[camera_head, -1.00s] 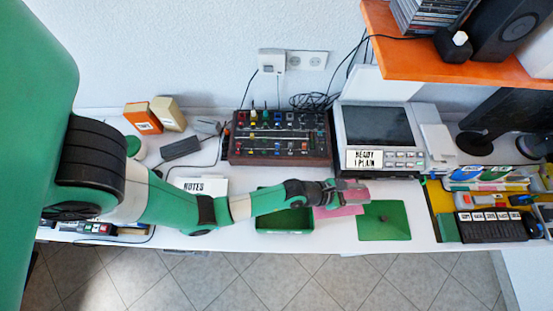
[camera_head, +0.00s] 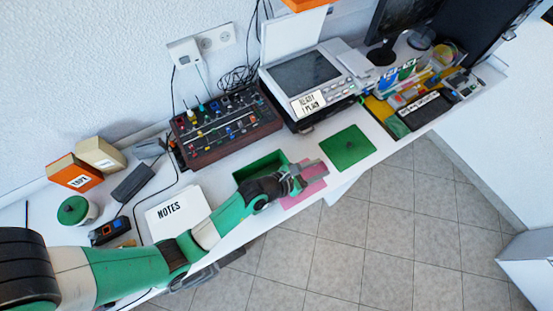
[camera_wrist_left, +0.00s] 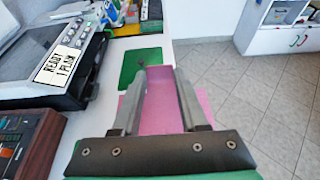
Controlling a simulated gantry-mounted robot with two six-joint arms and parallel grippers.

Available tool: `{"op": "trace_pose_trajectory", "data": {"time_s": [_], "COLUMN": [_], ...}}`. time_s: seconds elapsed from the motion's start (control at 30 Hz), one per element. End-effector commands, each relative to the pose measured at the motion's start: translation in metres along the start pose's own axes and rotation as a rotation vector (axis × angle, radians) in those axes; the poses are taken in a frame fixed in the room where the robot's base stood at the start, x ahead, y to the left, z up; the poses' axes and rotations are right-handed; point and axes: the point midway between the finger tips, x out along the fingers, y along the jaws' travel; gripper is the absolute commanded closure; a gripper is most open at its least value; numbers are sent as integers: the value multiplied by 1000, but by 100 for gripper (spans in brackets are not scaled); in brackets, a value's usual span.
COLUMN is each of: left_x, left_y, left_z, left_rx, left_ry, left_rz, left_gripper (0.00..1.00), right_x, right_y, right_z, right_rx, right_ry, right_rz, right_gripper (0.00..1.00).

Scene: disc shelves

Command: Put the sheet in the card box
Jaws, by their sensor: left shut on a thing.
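The pink sheet (camera_head: 303,193) is at the front edge of the desk, between the green box and a flat green piece. My left gripper (camera_head: 316,171) is over it and shut on it. In the left wrist view pink sheet (camera_wrist_left: 160,105) fills the space between the fingers (camera_wrist_left: 160,76) and shows outside them too. Whether it is lifted clear of the desk is hard to tell. The open green card box (camera_head: 257,163) stands just left of the gripper, partly hidden by my left arm. My right gripper is not in view.
The flat green piece (camera_head: 347,147), lid-like with a small knob, lies right of the sheet. Behind stand a knobbed mixer panel (camera_head: 226,127) and a machine marked READY (camera_head: 308,82). A NOTES pad (camera_head: 178,212) lies to the left. The tiled floor drops off in front.

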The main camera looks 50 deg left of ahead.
Motion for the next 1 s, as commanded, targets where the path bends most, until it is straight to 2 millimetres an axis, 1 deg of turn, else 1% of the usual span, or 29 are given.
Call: {"op": "trace_pose_trajectory", "data": {"time_s": [0.03,0.23,0.3,0.4,0.5,0.7,0.77,0.8,0.9,1.0], "left_x": [0,-25,-25,-28,-30,-31,-30,-30,-21,-19], "left_y": [11,59,69,81,87,90,93,97,95,95], "left_z": [-19,-54,-73,-92,-101,-104,-111,-118,-138,-142], "left_rx": [-3,-5,-5,-3,-1,0,-1,-2,-1,0], "left_ry": [0,1,2,2,1,2,2,1,2,1], "left_rz": [8,10,6,4,2,0,2,4,0,0], "left_gripper": [100,100,100,100,100,100,100,100,100,100], "right_x": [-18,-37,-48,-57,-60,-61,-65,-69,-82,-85], "right_y": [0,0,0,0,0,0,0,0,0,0], "right_z": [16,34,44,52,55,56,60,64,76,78], "right_rx": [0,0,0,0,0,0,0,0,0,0], "right_ry": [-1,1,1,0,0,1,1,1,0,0], "right_rz": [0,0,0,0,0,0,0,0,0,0], "right_gripper": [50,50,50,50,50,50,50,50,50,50]}}
